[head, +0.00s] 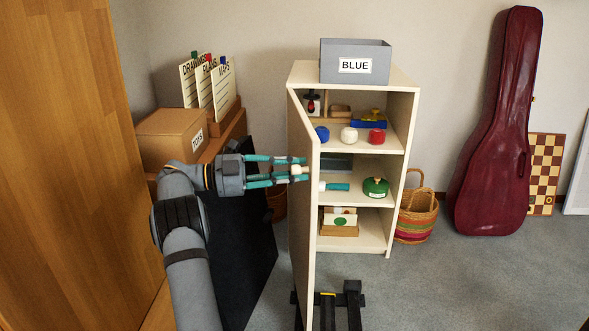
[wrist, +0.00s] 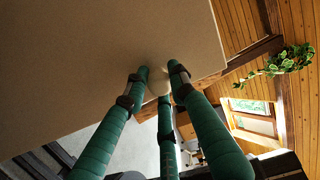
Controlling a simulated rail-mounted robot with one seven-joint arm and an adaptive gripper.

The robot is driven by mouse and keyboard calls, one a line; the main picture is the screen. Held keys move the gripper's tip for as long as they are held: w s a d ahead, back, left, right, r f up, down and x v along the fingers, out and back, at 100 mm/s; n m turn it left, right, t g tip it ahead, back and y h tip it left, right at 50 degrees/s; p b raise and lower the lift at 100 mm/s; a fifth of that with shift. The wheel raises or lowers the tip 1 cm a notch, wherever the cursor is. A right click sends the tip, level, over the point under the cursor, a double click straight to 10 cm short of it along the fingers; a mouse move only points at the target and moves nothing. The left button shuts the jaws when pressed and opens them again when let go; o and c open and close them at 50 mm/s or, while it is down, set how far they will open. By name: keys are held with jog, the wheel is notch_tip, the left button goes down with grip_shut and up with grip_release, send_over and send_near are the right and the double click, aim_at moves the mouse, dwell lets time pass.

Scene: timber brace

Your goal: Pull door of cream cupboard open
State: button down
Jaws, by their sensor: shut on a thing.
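The cream cupboard (head: 352,82) stands against the back wall. Its door (head: 303,230) is hinged at the left and stands wide open, swung out toward the head camera, so the shelves inside show. My gripper (head: 301,170) has teal fingers and comes from the left to the outer face of the door. It is shut on the pale round knob (head: 296,170). In the wrist view the fingertips (wrist: 159,82) close around the knob (wrist: 158,88), near the edge of the door panel (wrist: 100,60). The fingers partly hide the knob.
A grey box marked BLUE (head: 355,72) sits on the cupboard top. A woven basket (head: 416,215) stands right of the cupboard, a dark red instrument case (head: 497,125) farther right. Grey floor (head: 460,280) is clear at front right.

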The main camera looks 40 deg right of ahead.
jog(key=c, duration=1.5)
grip_release()
jog(key=shift+o, duration=0.2)
notch_tip(320, 180, up, 10)
jog(key=shift+c, duration=0.5)
